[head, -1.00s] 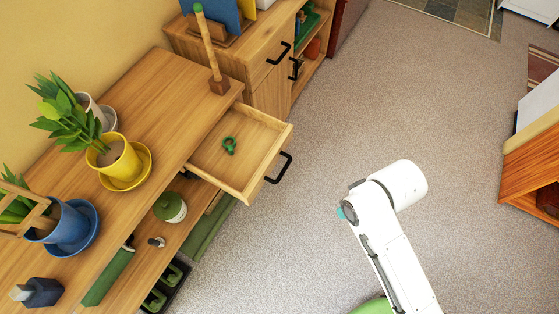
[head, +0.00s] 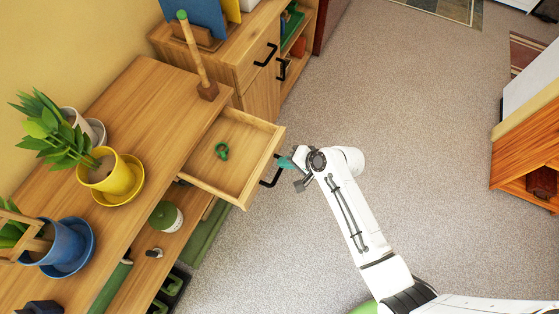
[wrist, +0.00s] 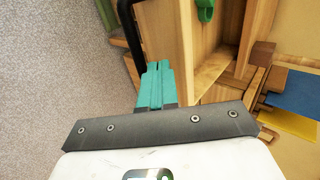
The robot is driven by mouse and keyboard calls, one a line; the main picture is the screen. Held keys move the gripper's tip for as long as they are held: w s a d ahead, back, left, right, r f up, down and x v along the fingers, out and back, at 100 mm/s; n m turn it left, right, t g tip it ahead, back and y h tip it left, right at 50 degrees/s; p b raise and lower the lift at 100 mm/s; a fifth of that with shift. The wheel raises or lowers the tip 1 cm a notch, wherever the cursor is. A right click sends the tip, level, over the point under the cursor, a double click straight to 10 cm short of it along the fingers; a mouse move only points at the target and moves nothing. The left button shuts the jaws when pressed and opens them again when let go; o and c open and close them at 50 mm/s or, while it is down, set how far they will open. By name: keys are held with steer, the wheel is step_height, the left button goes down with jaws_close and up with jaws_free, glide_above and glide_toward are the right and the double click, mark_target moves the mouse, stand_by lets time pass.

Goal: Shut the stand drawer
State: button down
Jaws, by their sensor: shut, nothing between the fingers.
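The stand drawer (head: 233,157) is pulled out from the wooden plant stand (head: 140,105), with a small green object (head: 222,151) lying inside it. Its black handle (head: 272,172) is on the front panel. My gripper (head: 287,163) is shut and empty, with teal fingertips at the outside of the drawer front near the handle. In the wrist view the shut teal fingers (wrist: 155,84) point at the drawer front (wrist: 168,50), beside the black handle (wrist: 130,35). I cannot tell whether they touch it.
Potted plants in a yellow pot (head: 113,178) and a blue pot (head: 62,246) stand on top. A wooden post (head: 195,55) rises at the stand's far corner. A cabinet (head: 255,75) stands beyond. The carpet (head: 420,130) to the right is clear.

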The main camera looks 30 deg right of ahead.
mark_target(271, 163)
steer(key=shift+x, duration=1.6)
steer(key=w+a+b, duration=0.3)
steer(key=w+a, duration=0.1)
steer(key=w, duration=0.2)
steer(key=w+a+b, duration=0.3)
steer(key=w+a, duration=0.2)
steer(key=w, duration=0.1)
steer(key=w+a+b, duration=0.3)
steer(key=w+a, duration=0.1)
steer(key=w, duration=0.2)
steer(key=shift+w+a, duration=0.4)
steer(key=shift+w+a+b, duration=0.15)
steer(key=shift+w+b, duration=0.05)
steer(key=shift+b, duration=0.1)
steer(key=shift+w+r, duration=0.1)
steer(key=shift+r, duration=0.1)
steer(key=shift+w+a+r, duration=0.1)
